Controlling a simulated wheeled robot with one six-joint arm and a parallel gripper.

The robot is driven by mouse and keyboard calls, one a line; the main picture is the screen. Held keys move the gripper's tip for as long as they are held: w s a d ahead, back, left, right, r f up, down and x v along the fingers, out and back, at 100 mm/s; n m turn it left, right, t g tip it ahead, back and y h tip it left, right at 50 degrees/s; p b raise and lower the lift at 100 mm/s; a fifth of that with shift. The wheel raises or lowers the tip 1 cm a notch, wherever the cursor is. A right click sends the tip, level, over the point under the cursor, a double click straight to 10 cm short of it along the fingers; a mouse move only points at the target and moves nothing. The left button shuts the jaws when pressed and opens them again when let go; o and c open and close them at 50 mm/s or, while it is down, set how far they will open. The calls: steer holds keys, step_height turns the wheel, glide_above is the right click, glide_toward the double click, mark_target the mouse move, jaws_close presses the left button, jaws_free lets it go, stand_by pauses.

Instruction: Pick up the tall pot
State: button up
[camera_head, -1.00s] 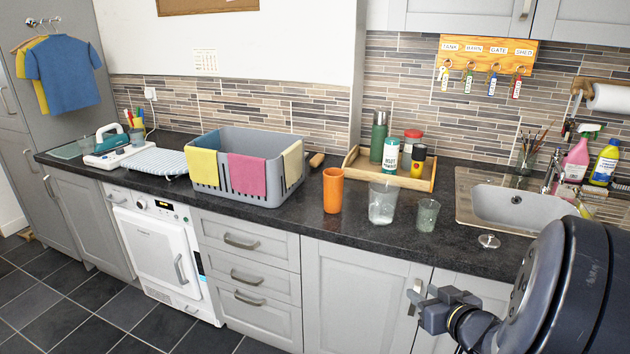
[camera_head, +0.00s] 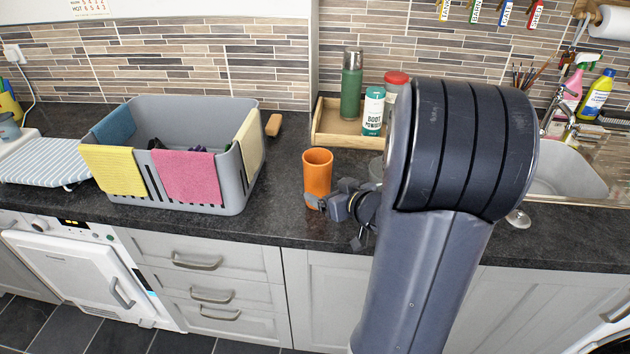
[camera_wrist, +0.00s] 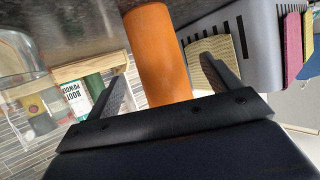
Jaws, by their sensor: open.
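The tall pot is a plain orange cylinder (camera_head: 317,172) standing upright on the dark worktop, right of the grey basket. My gripper (camera_head: 328,203) is at its lower right front in the head view, and overlaps its lower part. In the wrist view the orange pot (camera_wrist: 158,55) lies between my two open fingers (camera_wrist: 163,85), with one finger to each side. The jaws are not closed on it. I cannot tell whether either finger touches it.
A grey basket (camera_head: 224,188) with cloths on its rim stands left of the pot. A wooden tray (camera_head: 330,135) with a green flask (camera_head: 351,88) and a boot powder tin (camera_head: 373,112) stands behind. My arm hides much of the worktop to the right. A clear glass (camera_wrist: 20,60) shows in the wrist view.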

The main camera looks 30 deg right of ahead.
mark_target(317, 162)
steer(key=x, duration=0.6)
steer(key=shift+w+d, duration=0.15)
steer(key=shift+w, duration=0.3)
steer(key=c, duration=1.2)
